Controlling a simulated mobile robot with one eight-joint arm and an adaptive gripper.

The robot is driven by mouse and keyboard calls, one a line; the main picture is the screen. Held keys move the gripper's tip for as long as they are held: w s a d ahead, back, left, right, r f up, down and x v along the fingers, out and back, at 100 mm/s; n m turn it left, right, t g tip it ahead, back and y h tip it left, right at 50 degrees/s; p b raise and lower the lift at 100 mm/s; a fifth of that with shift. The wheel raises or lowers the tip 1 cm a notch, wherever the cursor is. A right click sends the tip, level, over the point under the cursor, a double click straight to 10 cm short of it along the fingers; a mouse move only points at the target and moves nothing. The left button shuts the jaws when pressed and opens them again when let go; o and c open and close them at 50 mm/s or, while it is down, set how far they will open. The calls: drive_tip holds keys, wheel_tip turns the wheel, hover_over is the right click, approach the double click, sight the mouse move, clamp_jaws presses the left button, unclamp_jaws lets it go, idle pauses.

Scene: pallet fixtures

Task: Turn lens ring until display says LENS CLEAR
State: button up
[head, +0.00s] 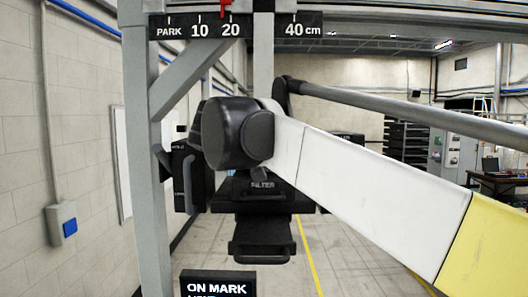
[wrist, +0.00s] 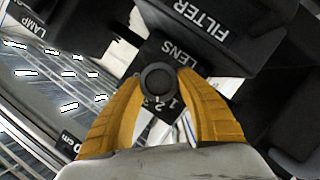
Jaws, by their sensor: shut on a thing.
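In the wrist view, the lens ring (wrist: 157,76) is a round dark knob in front of a black plate marked LENS, with small numbers near it. My gripper (wrist: 160,85) has its two yellow fingers closed on the ring's sides. In the head view my arm hides the ring and gripper. The black display (head: 218,286) at the bottom of the head view reads ON MARK; its second line is cut off by the frame edge.
A black FILTER unit (head: 262,197) hangs below my arm; its label also shows in the wrist view (wrist: 207,22). A LAMP part (wrist: 28,27) is at upper left there. A scale bar (head: 260,26) with a red pointer near 20 runs along the grey frame (head: 140,110).

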drive_tip(key=o, duration=0.9)
drive_tip(key=shift+o, duration=1.4)
drive_tip(key=shift+w, duration=0.2)
drive_tip(key=shift+s, duration=0.1)
drive_tip(key=v, duration=1.2)
drive_tip(key=shift+f, duration=0.15)
